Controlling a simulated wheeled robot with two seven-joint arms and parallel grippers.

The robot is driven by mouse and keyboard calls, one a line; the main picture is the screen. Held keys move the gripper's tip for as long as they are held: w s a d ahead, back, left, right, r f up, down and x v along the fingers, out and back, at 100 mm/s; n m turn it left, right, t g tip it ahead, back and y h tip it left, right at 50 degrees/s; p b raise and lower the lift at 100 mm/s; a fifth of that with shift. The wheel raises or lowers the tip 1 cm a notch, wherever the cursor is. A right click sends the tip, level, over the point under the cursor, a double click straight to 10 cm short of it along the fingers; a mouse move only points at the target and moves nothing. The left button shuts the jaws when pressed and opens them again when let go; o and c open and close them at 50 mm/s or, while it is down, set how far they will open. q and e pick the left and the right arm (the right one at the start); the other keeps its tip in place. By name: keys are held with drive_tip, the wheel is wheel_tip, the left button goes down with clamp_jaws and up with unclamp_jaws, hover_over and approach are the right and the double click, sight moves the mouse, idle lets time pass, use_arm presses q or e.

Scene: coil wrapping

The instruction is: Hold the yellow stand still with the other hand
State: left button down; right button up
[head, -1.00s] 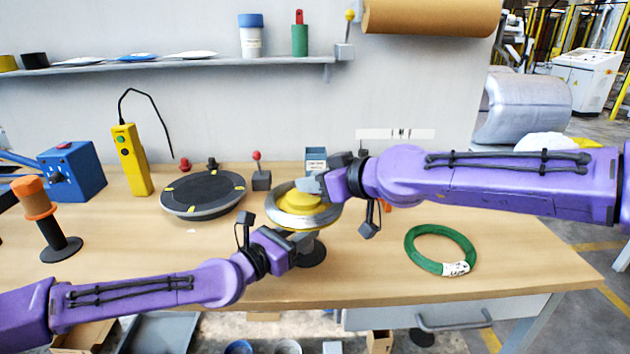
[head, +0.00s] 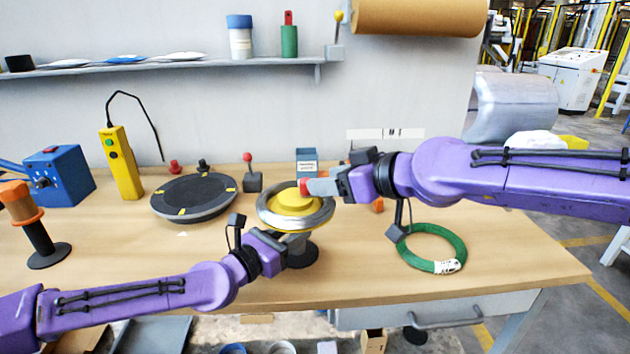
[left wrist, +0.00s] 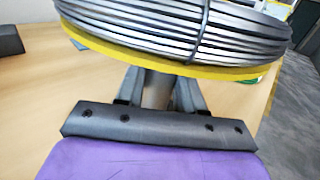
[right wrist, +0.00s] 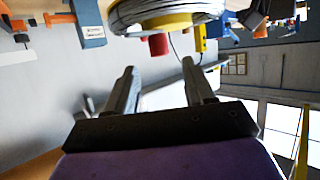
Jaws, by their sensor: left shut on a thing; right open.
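The yellow stand (head: 292,200) carries a grey wire coil (head: 325,217) around its yellow hub, with a red knob (head: 305,186) on top. My left gripper (head: 284,245) is shut on the stand's post below the coil. The left wrist view shows the grey post (left wrist: 157,92) between the fingers, under the yellow rim (left wrist: 150,62). My right gripper (head: 328,187) is open and empty, just right of the knob. In the right wrist view the knob (right wrist: 158,44) lies beyond the open fingers (right wrist: 158,72), apart from them.
A green ring (head: 410,258) lies on the table (head: 500,250) to the right, below my right arm. A black turntable (head: 190,196) and a small lever box (head: 252,182) stand left of the stand. A blue-grey box (head: 306,160) is behind it. The front right table is clear.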

idle(0.3)
use_arm(q)
drive_tip(key=c, duration=0.6)
unclamp_jaws()
